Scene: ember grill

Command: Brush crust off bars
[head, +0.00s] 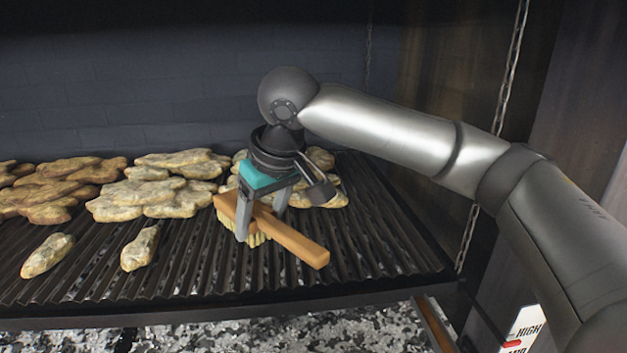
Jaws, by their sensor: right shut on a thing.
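My right gripper (261,214) is shut on a wooden brush (300,244) with pale bristles. The brush is over the right part of the dark grill bars (345,262), its handle pointing to the lower right. Its bristles face down and seem to be at the bars; I cannot tell whether they touch. Lumpy yellowish-brown pieces, which may be the crust, lie on the bars. One pile (165,193) is left of the brush and another (325,193) is behind the gripper, partly hidden by it. My left gripper is not in view.
Browner lumps (62,187) are piled at the far left. Two single lumps lie nearer the front, one at left (47,254) and one in the middle (140,248). A chain (511,68) hangs at the right. Grey ash and coals (260,335) show below the front edge.

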